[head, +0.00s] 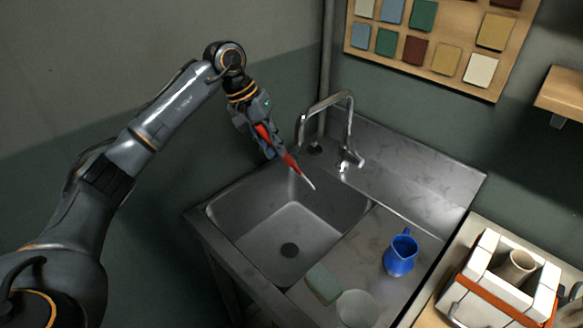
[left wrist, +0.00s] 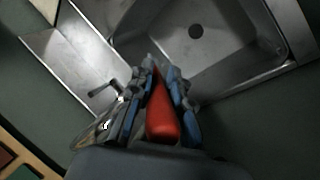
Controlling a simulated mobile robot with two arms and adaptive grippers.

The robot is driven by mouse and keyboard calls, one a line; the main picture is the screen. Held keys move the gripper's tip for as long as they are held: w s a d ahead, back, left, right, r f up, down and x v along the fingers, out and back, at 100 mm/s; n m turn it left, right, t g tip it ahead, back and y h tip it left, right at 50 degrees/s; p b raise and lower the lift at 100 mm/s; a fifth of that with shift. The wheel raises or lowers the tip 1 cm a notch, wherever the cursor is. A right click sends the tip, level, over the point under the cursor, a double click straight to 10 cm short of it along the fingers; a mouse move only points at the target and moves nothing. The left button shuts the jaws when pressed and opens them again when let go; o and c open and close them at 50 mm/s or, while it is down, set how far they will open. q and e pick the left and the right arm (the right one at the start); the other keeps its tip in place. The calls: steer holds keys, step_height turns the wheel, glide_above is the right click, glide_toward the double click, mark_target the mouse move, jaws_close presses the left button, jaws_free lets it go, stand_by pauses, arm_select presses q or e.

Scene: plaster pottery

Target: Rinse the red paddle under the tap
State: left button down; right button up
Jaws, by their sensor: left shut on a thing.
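The red paddle (head: 291,161) is held by my left gripper (head: 272,147) over the back of the sink basin. Its pale tip points down and to the right. In the left wrist view the red paddle (left wrist: 162,118) lies between the two fingers of my left gripper (left wrist: 160,85), which is shut on it. The chrome tap (head: 347,130) stands at the back of the sink, just right of the paddle, and its spout end is above the paddle and apart from it. No water stream shows. The steel basin (head: 240,235) is empty, with a dark drain. My right gripper is out of view.
A blue jug (head: 400,255) stands on the drainboard (head: 375,235), with a greenish sponge (head: 323,284) and a pale cup (head: 357,308) near the front. A white plaster mould (head: 495,300) with an orange strap sits at the right. A glaze sample board (head: 440,85) hangs on the wall.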

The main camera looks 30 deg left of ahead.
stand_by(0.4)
arm_select(q)
steer(key=shift+s+a+b, duration=0.2)
steer(key=shift+a+b, duration=0.15)
steer(key=shift+a, duration=0.1)
steer(key=s+d+b, duration=0.3)
steer(key=s, duration=0.4)
steer(key=shift+s+d, duration=0.15)
steer(key=shift+d, duration=0.05)
stand_by(0.4)
stand_by(1.1)
